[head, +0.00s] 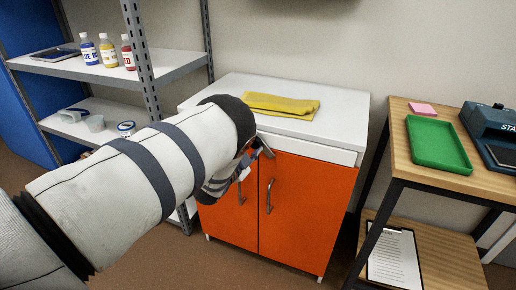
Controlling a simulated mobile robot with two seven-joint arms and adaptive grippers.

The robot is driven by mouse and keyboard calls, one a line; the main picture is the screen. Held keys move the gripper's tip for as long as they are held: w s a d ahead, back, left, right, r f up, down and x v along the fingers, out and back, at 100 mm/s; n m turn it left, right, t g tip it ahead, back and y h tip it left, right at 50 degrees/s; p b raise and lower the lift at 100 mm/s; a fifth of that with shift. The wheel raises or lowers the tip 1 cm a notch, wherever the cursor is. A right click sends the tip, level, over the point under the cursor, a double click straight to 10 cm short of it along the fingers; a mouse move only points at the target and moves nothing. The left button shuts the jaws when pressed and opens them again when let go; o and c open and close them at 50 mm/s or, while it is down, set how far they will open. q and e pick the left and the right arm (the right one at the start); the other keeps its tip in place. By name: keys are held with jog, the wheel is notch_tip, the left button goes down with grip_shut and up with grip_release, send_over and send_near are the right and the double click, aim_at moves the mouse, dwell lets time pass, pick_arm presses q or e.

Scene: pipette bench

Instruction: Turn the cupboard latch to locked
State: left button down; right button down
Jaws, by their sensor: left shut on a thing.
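The orange cupboard (303,205) stands against the wall with a white top and two shut doors. Each door has a curved metal handle; the right door's handle (269,195) is in clear view. My left arm reaches in from the left, and my left gripper (255,157) is at the upper front of the doors, near the seam between them. It is shut on a small part there, which appears to be the cupboard latch. My gripper and wrist hide most of that spot, so I cannot tell the latch's angle. My right gripper is out of view.
A yellow cloth (280,106) lies on the cupboard top. A metal shelf (70,70) with bottles stands at the left, close to my arm. A wooden bench (445,178) with a green tray (438,145) stands at the right. The floor before the cupboard is clear.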

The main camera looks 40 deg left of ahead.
pick_arm(q)
jog(key=shift+m+g+y+b, duration=0.3)
jog(key=shift+m+y+b, duration=0.1)
jog(key=shift+m, duration=3.5)
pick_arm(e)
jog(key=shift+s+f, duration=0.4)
pick_arm(q)
jog(key=c, duration=1.2)
grip_release()
jog(key=v, duration=1.2)
jog(key=shift+r, duration=0.1)
